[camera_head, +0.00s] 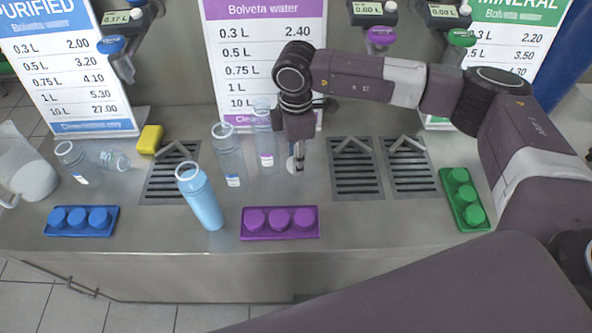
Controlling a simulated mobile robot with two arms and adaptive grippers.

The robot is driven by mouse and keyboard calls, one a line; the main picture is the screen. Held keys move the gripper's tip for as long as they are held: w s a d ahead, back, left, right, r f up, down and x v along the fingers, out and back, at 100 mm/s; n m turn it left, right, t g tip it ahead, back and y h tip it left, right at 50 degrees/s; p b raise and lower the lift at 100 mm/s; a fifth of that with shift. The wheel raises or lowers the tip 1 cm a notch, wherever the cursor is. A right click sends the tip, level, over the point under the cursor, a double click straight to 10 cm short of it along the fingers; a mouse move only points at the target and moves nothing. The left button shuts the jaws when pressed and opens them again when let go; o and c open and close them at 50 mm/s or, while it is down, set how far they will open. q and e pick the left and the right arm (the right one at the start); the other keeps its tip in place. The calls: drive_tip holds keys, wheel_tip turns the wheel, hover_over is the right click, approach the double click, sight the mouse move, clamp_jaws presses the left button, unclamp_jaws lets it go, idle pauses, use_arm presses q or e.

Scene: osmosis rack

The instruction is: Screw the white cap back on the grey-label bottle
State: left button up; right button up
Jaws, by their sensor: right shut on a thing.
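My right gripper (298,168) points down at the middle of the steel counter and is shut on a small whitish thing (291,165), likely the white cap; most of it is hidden. Just left of it stands a clear open bottle (265,138) with a purplish label. A light blue bottle (203,200) stands in front, tilted in the picture. I cannot tell which label is the grey one. My left gripper is not in view.
Trays of blue (81,233), purple (280,237) and green caps (485,226) sit along the front and right. A yellow sponge (150,139), a clear bottle (77,163), a lying bottle (115,160) and a pitcher (30,172) are at left. Drain grates (357,172) lie right of my gripper.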

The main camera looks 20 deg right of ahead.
use_arm(q)
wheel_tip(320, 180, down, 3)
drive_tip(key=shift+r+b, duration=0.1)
drive_tip(key=shift+b, duration=1.15)
use_arm(e)
wheel_tip(320, 180, up, 13)
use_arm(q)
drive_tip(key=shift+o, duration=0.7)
use_arm(e)
drive_tip(key=shift+r, duration=0.1)
